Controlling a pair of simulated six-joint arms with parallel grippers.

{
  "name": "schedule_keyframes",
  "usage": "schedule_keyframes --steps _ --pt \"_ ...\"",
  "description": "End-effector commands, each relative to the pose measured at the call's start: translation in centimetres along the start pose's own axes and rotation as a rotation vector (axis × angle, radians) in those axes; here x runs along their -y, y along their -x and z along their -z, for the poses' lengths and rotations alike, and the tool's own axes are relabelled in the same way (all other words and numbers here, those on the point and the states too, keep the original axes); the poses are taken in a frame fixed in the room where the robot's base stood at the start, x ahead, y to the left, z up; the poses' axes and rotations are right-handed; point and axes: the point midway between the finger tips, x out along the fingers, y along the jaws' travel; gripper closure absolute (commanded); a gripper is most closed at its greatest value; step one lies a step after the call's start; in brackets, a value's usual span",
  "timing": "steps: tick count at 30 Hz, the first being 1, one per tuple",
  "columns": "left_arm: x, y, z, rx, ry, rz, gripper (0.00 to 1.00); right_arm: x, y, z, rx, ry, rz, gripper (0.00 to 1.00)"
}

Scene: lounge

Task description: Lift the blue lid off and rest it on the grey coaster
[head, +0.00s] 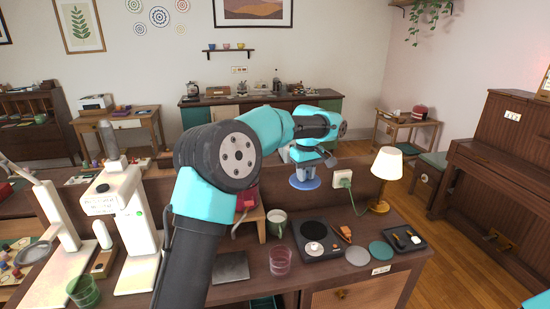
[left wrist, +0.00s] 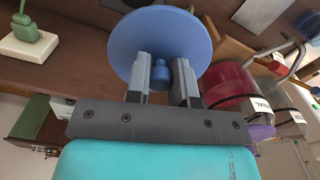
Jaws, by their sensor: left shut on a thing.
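The blue lid (head: 305,183) is a round disc with a small knob. My left gripper (head: 304,170) is shut on the knob and holds the lid in the air above the back of the table. In the left wrist view the knob (left wrist: 160,73) sits between the two fingers and the blue lid (left wrist: 160,38) spreads out beyond them. The grey coaster (head: 357,256) lies flat and bare on the table, lower and to the right of the lid. My right gripper is not in view.
Beside the coaster are a green disc (head: 381,252), a dark tray (head: 405,240) and a black hotplate (head: 316,238). A lamp (head: 386,168), a green mug (head: 277,222) and a pink glass (head: 280,261) stand nearby. A red labelled container (left wrist: 228,92) is close to the lid's right in the left wrist view.

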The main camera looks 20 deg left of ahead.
Motion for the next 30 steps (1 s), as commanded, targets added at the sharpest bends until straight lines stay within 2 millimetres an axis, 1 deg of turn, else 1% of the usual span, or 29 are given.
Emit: schedule_keyframes --steps 1,3,9,15,18,21,24,30 --pt "-1.4 -1.2 -1.1 0.002 -0.019 0.004 1.00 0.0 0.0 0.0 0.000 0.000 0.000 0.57" --pt "-3.2 -2.8 -2.5 0.002 -0.039 0.004 1.00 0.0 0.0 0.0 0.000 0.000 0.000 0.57" --pt "-7.8 -7.2 -6.7 0.001 -0.100 0.003 1.00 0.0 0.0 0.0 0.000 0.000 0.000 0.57" --pt "-11.7 -11.8 -11.5 0.002 -0.163 0.004 1.00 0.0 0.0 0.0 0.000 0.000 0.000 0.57" --pt "-13.3 -13.8 -13.8 0.001 -0.191 0.004 1.00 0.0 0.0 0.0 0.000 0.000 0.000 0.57" --pt "-14.3 -15.4 -15.5 0.001 -0.211 0.003 1.00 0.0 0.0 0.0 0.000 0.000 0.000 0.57" --pt "-15.0 -16.4 -16.6 0.000 -0.225 0.000 1.00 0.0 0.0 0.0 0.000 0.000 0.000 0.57" --pt "-15.2 -16.8 -17.0 0.000 -0.230 0.000 1.00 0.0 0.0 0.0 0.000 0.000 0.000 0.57"
